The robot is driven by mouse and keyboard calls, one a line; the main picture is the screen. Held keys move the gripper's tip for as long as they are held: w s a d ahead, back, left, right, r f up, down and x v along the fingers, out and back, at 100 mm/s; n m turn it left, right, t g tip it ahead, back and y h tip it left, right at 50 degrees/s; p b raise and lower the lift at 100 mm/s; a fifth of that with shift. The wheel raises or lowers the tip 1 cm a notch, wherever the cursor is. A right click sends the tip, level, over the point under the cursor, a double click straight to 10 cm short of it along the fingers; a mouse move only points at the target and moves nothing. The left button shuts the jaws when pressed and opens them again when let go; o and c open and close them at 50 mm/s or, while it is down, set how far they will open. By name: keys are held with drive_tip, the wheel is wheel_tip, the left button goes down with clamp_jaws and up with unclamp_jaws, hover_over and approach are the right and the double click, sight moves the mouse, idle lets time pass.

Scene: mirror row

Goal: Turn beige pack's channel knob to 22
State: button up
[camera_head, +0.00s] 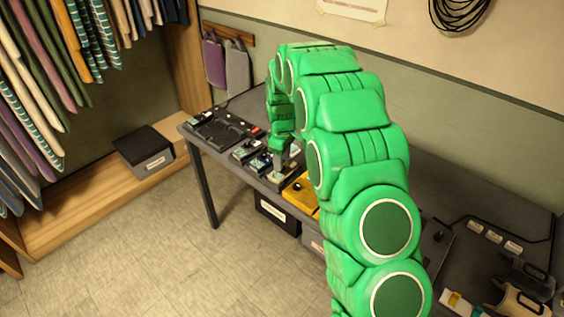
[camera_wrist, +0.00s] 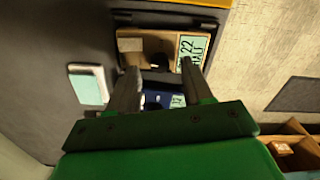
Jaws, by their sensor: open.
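The beige pack (camera_wrist: 131,44) lies at the top centre of the wrist view. A pale green label or display (camera_wrist: 194,49) on its right side appears to show 22, with smaller letters I cannot read surely.
A blue pack (camera_wrist: 158,87) lies under my fingers, beside the beige one. A yellow pack (camera_head: 299,194) is on the beige pack's other side. A pale green-topped item (camera_wrist: 89,86) lies on the dark table to the left. Bins (camera_head: 277,213) stand beneath the table.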

drive_tip(key=shift+f, duration=0.8)
clamp_jaws()
drive_tip(key=shift+n, duration=0.7)
unclamp_jaws()
drive_tip(key=shift+r, duration=0.15)
